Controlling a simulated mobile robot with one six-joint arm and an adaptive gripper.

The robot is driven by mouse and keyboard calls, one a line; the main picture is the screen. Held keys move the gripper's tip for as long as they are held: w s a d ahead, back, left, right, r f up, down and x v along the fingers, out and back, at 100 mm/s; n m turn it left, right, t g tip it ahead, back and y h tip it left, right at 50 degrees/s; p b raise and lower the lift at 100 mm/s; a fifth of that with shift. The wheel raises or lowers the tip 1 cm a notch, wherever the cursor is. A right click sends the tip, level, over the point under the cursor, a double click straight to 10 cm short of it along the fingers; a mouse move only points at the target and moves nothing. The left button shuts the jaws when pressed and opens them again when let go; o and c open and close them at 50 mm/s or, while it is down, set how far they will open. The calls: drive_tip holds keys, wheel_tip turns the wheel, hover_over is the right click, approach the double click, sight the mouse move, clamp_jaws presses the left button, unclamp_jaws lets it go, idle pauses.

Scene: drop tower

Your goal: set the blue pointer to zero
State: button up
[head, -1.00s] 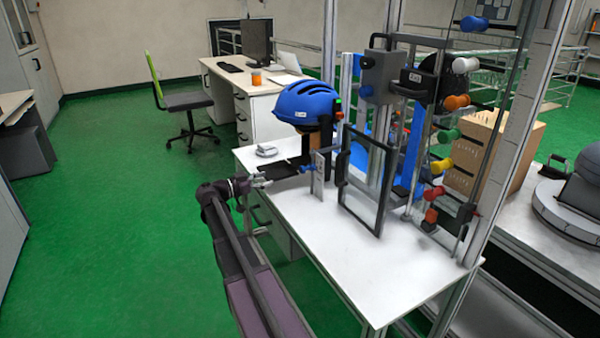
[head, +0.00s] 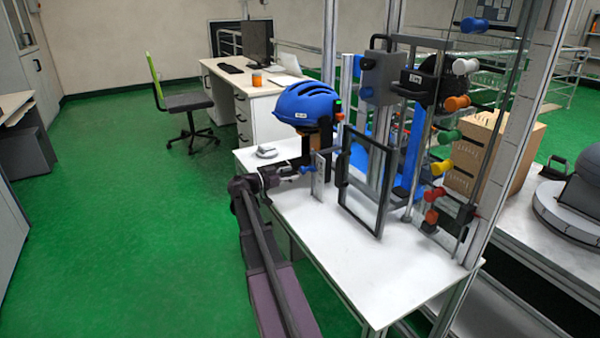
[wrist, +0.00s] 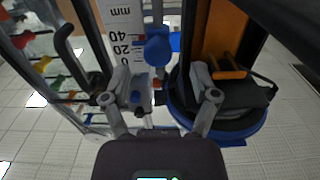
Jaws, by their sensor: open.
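The blue pointer's knob (head: 306,169) sticks out to the left of a white upright scale plate (head: 319,174) on the white table. In the wrist view the knob (wrist: 157,46) stands just beyond my fingertips, roughly in line with the gap between them. The scale (wrist: 120,25) reads mm, 40, 20 and 0, with 0 nearest my gripper in the picture. The knob lies beside about 20 to 40; the exact reading cannot be told. My gripper (wrist: 160,78) is open, its fingers apart, not visibly touching the knob. In the head view my gripper (head: 284,175) is just left of the knob.
A blue helmet (head: 305,103) on a stand is close behind the scale. A dark-framed panel (head: 365,185) stands to the right, then the tower with several coloured knobs (head: 447,135). A small grey object (head: 266,151) lies at the table's back left. The table front (head: 370,285) is clear.

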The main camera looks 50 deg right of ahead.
sight(301, 170)
drive_tip(key=shift+x, duration=2)
clamp_jaws()
